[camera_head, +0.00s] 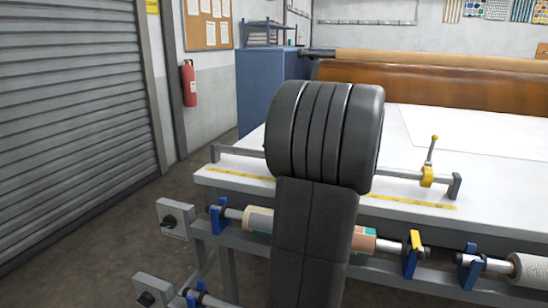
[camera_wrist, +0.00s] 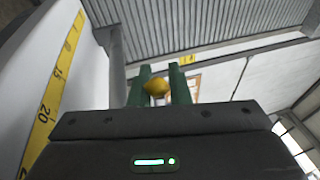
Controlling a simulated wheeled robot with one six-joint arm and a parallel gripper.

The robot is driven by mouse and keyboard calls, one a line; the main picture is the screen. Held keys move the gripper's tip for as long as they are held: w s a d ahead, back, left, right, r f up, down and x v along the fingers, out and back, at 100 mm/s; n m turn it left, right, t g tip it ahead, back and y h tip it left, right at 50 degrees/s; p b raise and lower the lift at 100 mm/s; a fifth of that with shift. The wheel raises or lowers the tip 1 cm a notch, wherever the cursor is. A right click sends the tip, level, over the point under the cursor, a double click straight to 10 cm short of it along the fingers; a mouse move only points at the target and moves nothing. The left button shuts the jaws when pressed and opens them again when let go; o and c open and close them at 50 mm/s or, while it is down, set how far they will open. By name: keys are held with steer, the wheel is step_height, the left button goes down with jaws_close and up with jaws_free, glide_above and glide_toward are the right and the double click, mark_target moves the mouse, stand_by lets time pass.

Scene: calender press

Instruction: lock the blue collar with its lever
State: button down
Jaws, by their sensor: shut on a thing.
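In the wrist view my gripper (camera_wrist: 160,72) has its two green fingers closed around a round yellow knob (camera_wrist: 157,87). What the knob is fixed to is hidden. In the head view my arm covers the middle of the rail, along with my gripper. No blue collar shows on the visible parts of the grey rail (camera_head: 398,173), so its place and lever angle cannot be told. A yellow collar (camera_head: 427,176) sits near the rail's right end, with a lever (camera_head: 433,148) standing nearly upright and tipped with a yellow knob.
The rail runs above a white table (camera_head: 420,127) with a yellow scale (camera_head: 400,199) along its front edge. End brackets (camera_head: 455,186) hold the rail. Below are rollers in blue and yellow holders (camera_head: 414,252). A large brown roller lies at the back. Floor on the left is clear.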

steer(key=shift+s+f+n+y+b, duration=0.1)
steer(key=shift+f+n+y+b, duration=0.2)
steer(key=shift+f+n+b, duration=0.55)
steer(key=shift+r+b, duration=0.35)
steer(key=shift+b, duration=0.25)
steer(key=c, duration=1.4)
jaws_free()
steer(key=shift+c, duration=0.2)
steer(key=r+v, duration=0.1)
steer(key=v, duration=0.3)
steer(key=p+v, duration=0.1)
steer(key=v, duration=0.3)
steer(key=r+v, duration=0.1)
steer(key=v, duration=0.4)
steer(key=shift+s+d+r+p, duration=0.15)
steer(key=shift+d+r+p, duration=0.05)
steer(key=shift+r+p, duration=0.15)
